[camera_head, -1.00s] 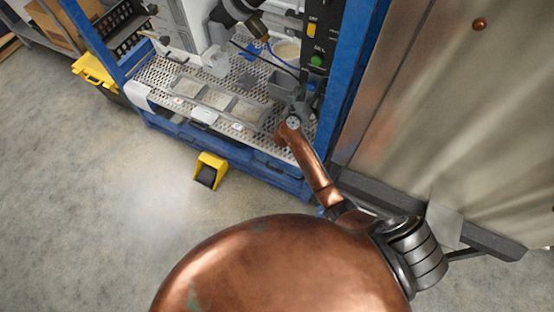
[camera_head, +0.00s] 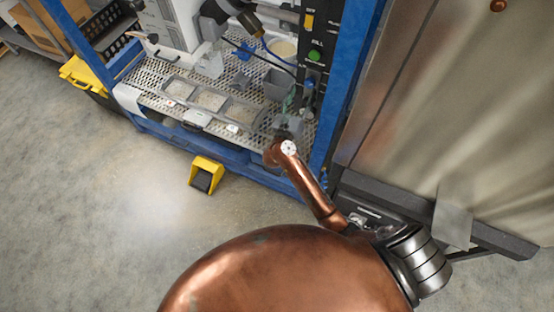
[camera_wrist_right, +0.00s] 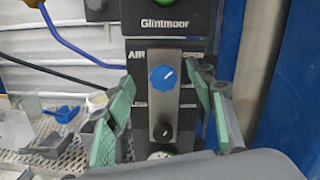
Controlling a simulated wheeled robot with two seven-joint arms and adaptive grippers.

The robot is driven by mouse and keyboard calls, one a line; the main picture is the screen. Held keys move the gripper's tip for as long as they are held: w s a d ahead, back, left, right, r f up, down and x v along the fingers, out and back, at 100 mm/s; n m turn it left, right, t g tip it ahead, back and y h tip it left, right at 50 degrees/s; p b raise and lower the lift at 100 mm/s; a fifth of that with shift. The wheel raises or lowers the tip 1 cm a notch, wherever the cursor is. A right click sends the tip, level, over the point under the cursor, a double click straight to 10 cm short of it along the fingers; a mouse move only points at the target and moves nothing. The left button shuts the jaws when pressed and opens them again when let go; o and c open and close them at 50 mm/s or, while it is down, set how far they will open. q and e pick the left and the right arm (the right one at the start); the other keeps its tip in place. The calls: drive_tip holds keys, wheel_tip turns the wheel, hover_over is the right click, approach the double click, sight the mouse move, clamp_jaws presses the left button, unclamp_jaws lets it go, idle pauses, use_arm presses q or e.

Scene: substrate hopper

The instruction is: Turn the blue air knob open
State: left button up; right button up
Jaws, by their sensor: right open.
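The blue air knob (camera_wrist_right: 164,76) is on a grey plate of the black control panel, between the words AIR and OPEN. Its white pointer mark points up and to the right. My right gripper (camera_wrist_right: 165,86) is open, with one green-padded finger on each side of the knob in the wrist picture. Clear gaps show between the fingers and the knob; the depth between them is hard to judge. In the head view my right gripper (camera_head: 289,122) is small and dark, in front of the panel's lower part. My left gripper is not in view.
A black knob (camera_wrist_right: 162,131) sits below the blue one on the same plate. A green button (camera_head: 315,55) is higher on the panel. A blue frame post (camera_head: 345,90) stands right of it. Trays of pale material (camera_head: 210,100) lie on the perforated deck to the left.

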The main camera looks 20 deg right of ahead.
drive_tip(key=s+a+r+n+t+y, duration=0.25)
drive_tip(key=a+n+t+y, duration=0.35)
drive_tip(key=n, duration=0.5)
drive_tip(key=s+a+r+n+t+y, duration=0.2)
drive_tip(key=a+r+n+t+y, duration=0.15)
drive_tip(key=a+n+y, duration=0.55)
drive_tip(key=s+a+f+n+g+y, duration=0.1)
drive_tip(key=s+f+n+g+y, duration=0.1)
drive_tip(key=s+f+n+g, duration=0.3)
drive_tip(key=s+a+f+n+g+y, duration=0.1)
drive_tip(key=s+f+n+g+y, duration=0.2)
drive_tip(key=f+n, duration=0.8)
drive_tip(key=shift+s+f+n+g, duration=0.4)
drive_tip(key=shift+s+n+g, duration=0.6)
drive_tip(key=shift+s, duration=0.6)
